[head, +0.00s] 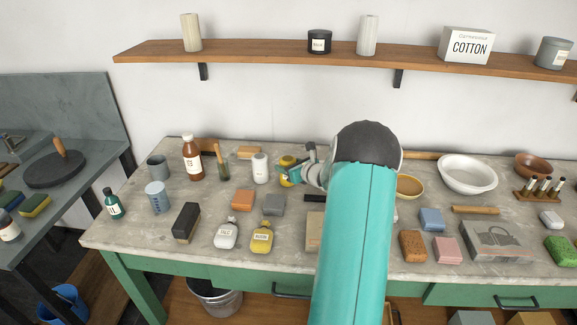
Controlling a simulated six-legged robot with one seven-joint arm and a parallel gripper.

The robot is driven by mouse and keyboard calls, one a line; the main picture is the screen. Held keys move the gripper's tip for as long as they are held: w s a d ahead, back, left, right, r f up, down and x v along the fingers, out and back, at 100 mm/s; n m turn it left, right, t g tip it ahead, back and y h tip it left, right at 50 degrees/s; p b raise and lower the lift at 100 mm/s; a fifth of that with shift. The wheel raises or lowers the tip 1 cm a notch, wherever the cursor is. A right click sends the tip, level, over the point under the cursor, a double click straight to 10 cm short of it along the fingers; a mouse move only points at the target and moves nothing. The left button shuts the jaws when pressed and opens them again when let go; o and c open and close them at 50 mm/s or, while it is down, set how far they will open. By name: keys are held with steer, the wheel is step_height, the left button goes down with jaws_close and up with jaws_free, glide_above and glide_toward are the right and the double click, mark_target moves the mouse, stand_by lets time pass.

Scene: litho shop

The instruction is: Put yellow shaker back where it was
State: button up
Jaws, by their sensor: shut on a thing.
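The yellow shaker (285,161) is at the back of the stone-topped bench, in the jaws of my gripper (290,172). My gripper is shut on it from the right and covers part of it. Its base is hard to see, so I cannot tell if it touches the bench. A white shaker (260,168) stands upright just to its left.
Orange (243,199) and grey (273,205) blocks lie nearer. My arm hides the bench middle.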

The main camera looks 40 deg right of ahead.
steer(key=shift+f, duration=0.15)
steer(key=o, duration=1)
steer(key=shift+r, duration=0.2)
steer(key=v, duration=1.2)
steer(key=w+a+r+n+g+y, duration=0.1)
steer(key=a+r+n+g+y, duration=0.4)
steer(key=a, duration=1)
steer(key=w+a+r+n+y, duration=0.2)
steer(key=a+r+n, duration=0.2)
steer(key=a+n, duration=0.95)
steer(key=s+a+r+n+g+h, duration=0.1)
steer(key=s+a+n+g, duration=0.1)
steer(key=s+a+n, duration=0.35)
steer(key=s+a+r+n+g, duration=0.2)
steer(key=s+a+n, duration=0.1)
steer(key=a, duration=0.5)
steer(key=s+a+n+h, duration=0.1)
steer(key=s+n, duration=0.2)
steer(key=s+a+r+n+h, duration=0.1)
steer(key=s+n+h, duration=0.1)
steer(key=s+n, duration=0.1)
steer(key=s+a+r+n+h, duration=0.1)
steer(key=s+n, duration=0.3)
steer(key=shift+a, duration=0.4)
